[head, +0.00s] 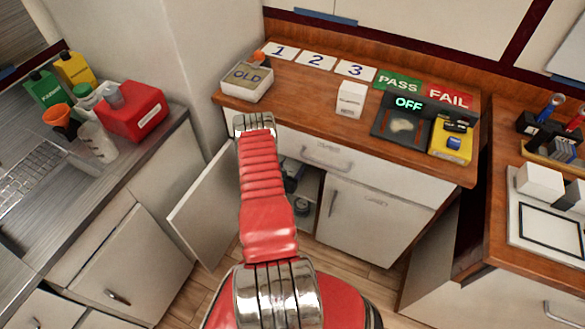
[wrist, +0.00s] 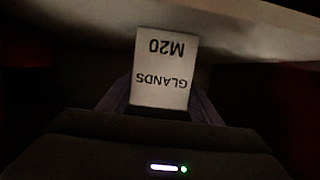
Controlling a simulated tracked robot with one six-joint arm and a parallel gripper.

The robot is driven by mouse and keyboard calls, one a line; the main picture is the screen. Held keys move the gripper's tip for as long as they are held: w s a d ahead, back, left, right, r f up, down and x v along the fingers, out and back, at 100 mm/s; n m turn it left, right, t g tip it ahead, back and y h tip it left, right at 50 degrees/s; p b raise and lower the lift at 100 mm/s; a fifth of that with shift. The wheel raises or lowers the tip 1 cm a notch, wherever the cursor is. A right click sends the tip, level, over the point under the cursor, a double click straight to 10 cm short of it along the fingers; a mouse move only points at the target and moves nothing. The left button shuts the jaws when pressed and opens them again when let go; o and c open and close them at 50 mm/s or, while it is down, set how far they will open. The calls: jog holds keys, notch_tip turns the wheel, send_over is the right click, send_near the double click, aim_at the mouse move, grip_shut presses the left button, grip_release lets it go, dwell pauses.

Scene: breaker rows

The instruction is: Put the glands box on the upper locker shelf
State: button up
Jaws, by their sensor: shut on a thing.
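The glands box (wrist: 163,72) is white, with "GLANDS M20" reading upside down in the wrist view. My gripper (wrist: 160,103) is shut on it; the fingers show only dimly on either side of the box. Around them it is very dark. A pale board or shelf edge (wrist: 255,32) runs across the top of the wrist view, behind the box; I cannot tell whether the box touches it. In the head view my arm hides the gripper and the held box. Below the counter, an open cupboard (head: 311,202) shows partly behind my arm; I cannot tell whether it is the locker.
The cupboard's open door (head: 203,207) stands left of my arm. The counter (head: 310,98) holds an OLD tray (head: 246,82), a small white box (head: 350,99), a dark OFF device (head: 402,122) and a yellow case (head: 452,142). A red container (head: 132,111) stands on the left bench.

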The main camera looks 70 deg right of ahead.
jog(key=o, duration=1.3)
jog(key=shift+c, duration=0.2)
jog(key=v, duration=1.2)
